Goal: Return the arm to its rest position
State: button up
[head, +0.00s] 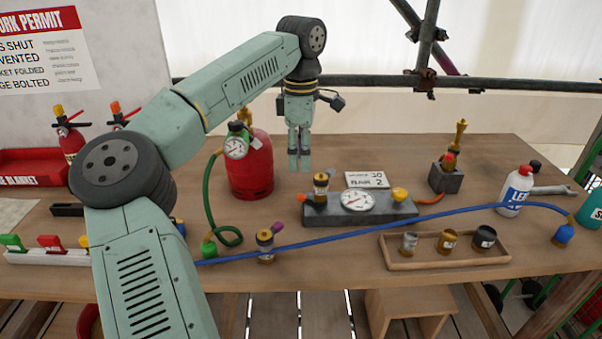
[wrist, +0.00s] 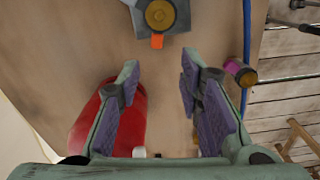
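My arm reaches over the wooden bench (head: 335,155), bent at the elbow, with the hand pointing down. My gripper (head: 299,165) hangs just right of the red gas cylinder (head: 252,170), above the bench and behind the grey gauge block (head: 385,216). In the wrist view the two purple-padded fingers of my gripper (wrist: 159,76) are apart with nothing between them. The red cylinder (wrist: 118,130) shows below and beside the left finger there. No rest pose is marked in the frames.
A blue hose (head: 340,232) crosses the bench front. A tray (head: 440,262) holds three small fittings. A brass piece (head: 460,135) stands on a dark block at the back right. Scaffold tubes (head: 480,84) run behind. A white bottle (head: 515,190) stands at right.

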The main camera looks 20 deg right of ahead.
jog(key=shift+r, duration=1)
